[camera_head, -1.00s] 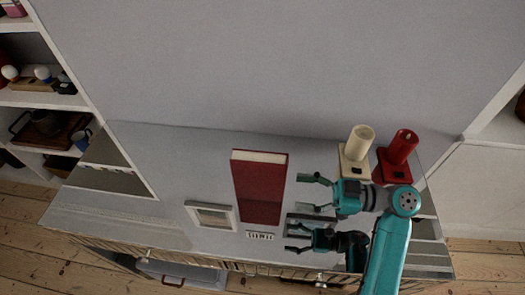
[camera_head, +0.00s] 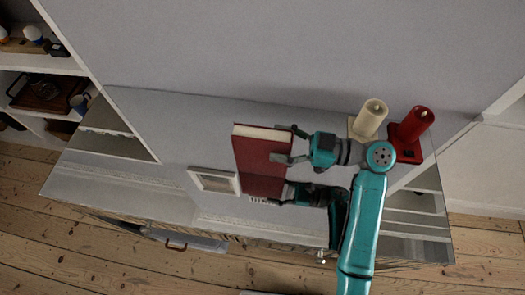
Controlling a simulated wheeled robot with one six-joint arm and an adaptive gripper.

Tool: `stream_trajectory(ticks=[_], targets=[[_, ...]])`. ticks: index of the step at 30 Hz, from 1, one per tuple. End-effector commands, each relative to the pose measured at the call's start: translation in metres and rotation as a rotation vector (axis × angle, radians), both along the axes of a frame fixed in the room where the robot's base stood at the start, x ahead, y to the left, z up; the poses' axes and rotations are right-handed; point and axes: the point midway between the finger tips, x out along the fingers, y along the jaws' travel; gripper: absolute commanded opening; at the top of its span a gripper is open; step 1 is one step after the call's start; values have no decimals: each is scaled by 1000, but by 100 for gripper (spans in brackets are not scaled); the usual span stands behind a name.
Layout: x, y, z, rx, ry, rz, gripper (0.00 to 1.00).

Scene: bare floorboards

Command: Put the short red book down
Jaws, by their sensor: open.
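The short red book (camera_head: 258,152) stands upright on the glossy top of a low cabinet (camera_head: 130,185), its pale page edge facing up and its reflection below it. My gripper (camera_head: 287,144) is at the book's right edge with its fingers spread. One finger is by the upper right corner and the other overlaps the front cover. I cannot tell whether either finger touches the book. A mirrored image of my gripper shows in the glossy surface below.
A small pale frame (camera_head: 214,180) is just left of the book. The cabinet's left part is clear. Shelves (camera_head: 40,64) stand at far left.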

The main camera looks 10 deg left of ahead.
Motion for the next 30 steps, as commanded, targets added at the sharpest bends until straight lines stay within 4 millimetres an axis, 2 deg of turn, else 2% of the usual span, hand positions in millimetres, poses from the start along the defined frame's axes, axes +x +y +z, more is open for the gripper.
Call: stream_trajectory(ticks=[3,7,17,25,30], targets=[[1,19,0,0,0,5,67],[2,34,0,0,0,3,67],[2,39,0,0,0,0,67],[2,39,0,0,0,1,0],[2,39,1,1,-1,1,0]])
